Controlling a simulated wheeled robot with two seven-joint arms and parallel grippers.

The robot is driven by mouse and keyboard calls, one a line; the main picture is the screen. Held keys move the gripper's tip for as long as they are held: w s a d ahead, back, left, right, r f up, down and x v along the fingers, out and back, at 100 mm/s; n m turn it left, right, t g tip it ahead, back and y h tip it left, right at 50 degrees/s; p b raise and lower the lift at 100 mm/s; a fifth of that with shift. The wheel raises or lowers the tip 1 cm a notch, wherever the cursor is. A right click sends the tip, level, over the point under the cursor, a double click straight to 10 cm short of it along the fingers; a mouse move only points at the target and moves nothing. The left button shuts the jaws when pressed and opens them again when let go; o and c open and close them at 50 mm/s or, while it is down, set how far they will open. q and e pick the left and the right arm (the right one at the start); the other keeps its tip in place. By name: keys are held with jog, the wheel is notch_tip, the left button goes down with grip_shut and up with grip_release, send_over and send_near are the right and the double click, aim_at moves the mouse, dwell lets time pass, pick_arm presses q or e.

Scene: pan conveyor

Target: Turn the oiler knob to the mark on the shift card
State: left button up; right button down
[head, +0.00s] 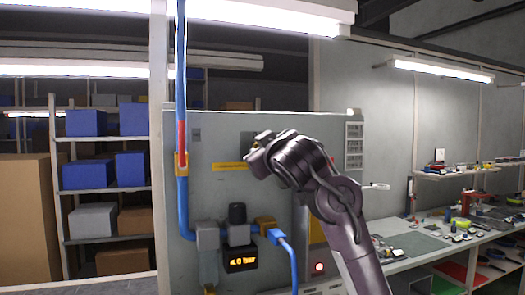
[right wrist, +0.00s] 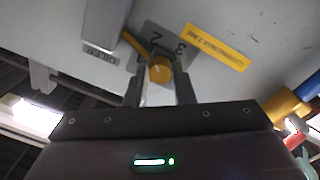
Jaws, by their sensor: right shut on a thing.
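The oiler knob (right wrist: 160,70) is yellow and round in the right wrist view, with a yellow pointer arm (right wrist: 133,43) reaching up and left. It sits on a grey dial plate (right wrist: 167,42) where the figures 2 and 3 can be read; the view is tilted. My right gripper (right wrist: 160,84) has its two fingers on either side of the knob, shut on it. In the head view my right gripper (head: 257,150) is against the grey panel and hides most of the knob. I cannot make out a shift card. My left gripper is not in view.
The grey panel (head: 215,135) carries a yellow label (head: 230,166), a blue pipe (head: 183,210), a display (head: 242,259) reading about 4.0 bar, and a red lamp (head: 319,267). Shelves with boxes (head: 86,122) stand left. A cluttered workbench (head: 412,243) stands right.

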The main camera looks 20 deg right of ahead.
jog(key=shift+f+m, duration=0.2)
jog(key=shift+m, duration=0.1)
jog(key=c, duration=1.2)
grip_release()
jog(key=shift+r, duration=0.1)
jog(key=shift+c, duration=0.2)
jog(key=s+b, duration=0.3)
jog(key=s, duration=0.4)
jog(key=shift+s, duration=0.4)
